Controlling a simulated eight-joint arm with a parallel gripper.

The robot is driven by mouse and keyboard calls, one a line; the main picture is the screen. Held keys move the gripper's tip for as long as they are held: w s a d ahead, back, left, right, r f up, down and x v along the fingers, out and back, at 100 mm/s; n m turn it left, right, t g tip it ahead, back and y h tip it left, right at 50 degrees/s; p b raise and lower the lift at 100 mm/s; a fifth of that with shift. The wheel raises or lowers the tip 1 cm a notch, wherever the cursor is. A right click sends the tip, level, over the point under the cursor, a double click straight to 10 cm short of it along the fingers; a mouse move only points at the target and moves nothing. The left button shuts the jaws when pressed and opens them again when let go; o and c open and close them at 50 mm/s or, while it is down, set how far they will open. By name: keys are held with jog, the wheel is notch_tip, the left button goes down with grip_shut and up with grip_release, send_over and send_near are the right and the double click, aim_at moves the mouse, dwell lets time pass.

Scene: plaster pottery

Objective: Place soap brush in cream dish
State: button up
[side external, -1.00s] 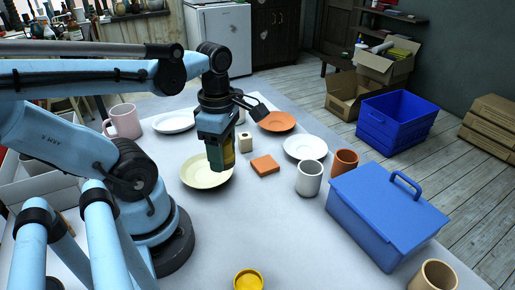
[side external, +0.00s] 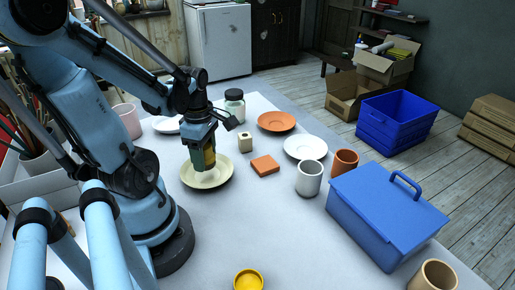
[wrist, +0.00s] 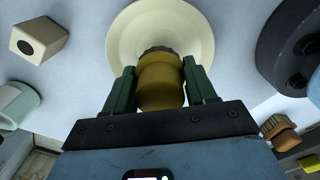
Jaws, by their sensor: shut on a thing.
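My gripper (side external: 203,150) is shut on the soap brush (side external: 209,158), a mustard-yellow rounded handle with a darker lower end. The brush is held upright, low over the middle of the cream dish (side external: 188,181). In the wrist view the brush (wrist: 160,82) sits between the two green fingers of my gripper (wrist: 160,90), and its bristle end points at the cream dish (wrist: 125,35). I cannot tell whether the bristles touch the dish.
A grey cup (side external: 309,178) and a blue toolbox (side external: 385,215) stand further right. A yellow bowl (side external: 248,281) is in front, with clear table between.

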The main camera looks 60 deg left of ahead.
aim_at(206, 163)
jog(key=shift+f, duration=1.5)
jog(key=shift+f, duration=0.1)
jog(key=o, duration=1)
jog(key=shift+o, duration=0.2)
jog(key=shift+r, duration=6.05)
jog(key=w+d+m+t, duration=0.3)
jog(key=w+d+m, duration=0.3)
jog(key=m, duration=0.7)
jog(key=w+d+m+t, duration=0.4)
jog(key=w+d+m, duration=0.2)
jog(key=m, duration=0.8)
jog(key=d, duration=0.2)
jog(key=shift+w+d+r, duration=0.2)
jog(key=shift+w+d, duration=0.05)
jog(key=shift+d, duration=0.05)
